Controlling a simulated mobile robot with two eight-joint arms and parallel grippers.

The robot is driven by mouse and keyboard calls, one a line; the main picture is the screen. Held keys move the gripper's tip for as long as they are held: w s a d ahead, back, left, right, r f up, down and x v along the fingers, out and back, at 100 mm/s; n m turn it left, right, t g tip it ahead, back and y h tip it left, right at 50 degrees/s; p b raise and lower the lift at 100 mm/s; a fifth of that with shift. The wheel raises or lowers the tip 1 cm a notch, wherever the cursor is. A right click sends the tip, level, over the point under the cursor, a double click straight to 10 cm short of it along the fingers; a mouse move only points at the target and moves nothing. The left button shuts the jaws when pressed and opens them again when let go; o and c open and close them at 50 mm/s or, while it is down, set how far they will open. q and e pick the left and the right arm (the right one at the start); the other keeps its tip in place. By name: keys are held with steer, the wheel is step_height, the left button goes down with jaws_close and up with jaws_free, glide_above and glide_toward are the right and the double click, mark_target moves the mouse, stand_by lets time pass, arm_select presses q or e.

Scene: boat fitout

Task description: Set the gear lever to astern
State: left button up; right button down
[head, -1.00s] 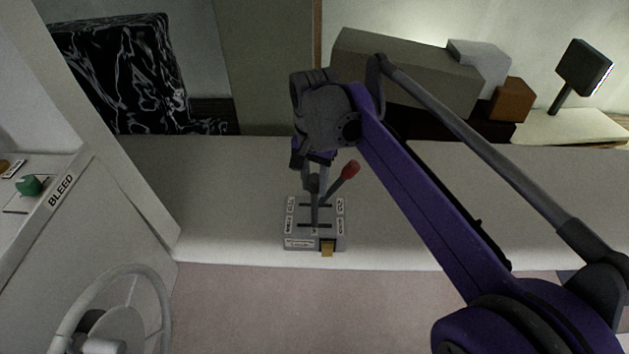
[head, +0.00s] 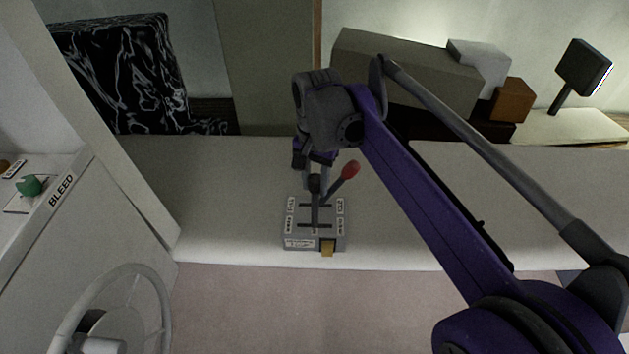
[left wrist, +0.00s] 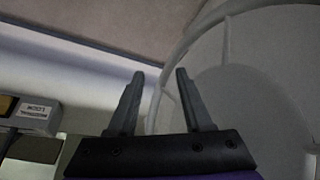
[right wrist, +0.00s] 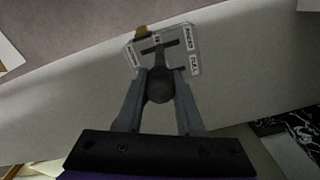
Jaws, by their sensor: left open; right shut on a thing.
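The grey control box (head: 299,243) stands on the pale bench top in the head view, with slots and small labels on its top. One lever has a black knob (head: 315,185). The other lever leans up to the right and ends in a red knob (head: 350,169). My right gripper (head: 313,176) is shut on the black knob, which also shows between the fingers in the right wrist view (right wrist: 160,86). I cannot read which slot end that lever stands at. My left gripper (left wrist: 160,76) is open and empty in the left wrist view.
A white wheel (head: 110,270) stands at lower left, under a ledge with a green knob (head: 29,185) and a BLEED label. Grey and brown boxes (head: 405,75) and a black mallet-shaped thing (head: 583,68) are at back right. The bench left of the control box is clear.

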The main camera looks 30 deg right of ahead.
steer(key=shift+s+d, duration=0.35)
steer(key=shift+d, duration=0.2)
steer(key=s+d+f+t+y+p, duration=0.1)
steer(key=s+d+f+t+y, duration=0.1)
steer(key=d, duration=0.5)
steer(key=shift+s+f+t+y, duration=0.4)
steer(key=shift+s+f+y, duration=0.05)
steer(key=shift+s+y, duration=0.7)
steer(key=shift+s, duration=0.1)
steer(key=c, duration=0.5)
jaws_free()
steer(key=shift+d, duration=0.1)
steer(key=shift+r, duration=0.1)
steer(key=p+v, duration=0.1)
steer(key=v, duration=0.9)
steer(key=shift+d+r, duration=0.1)
steer(key=shift+r, duration=0.2)
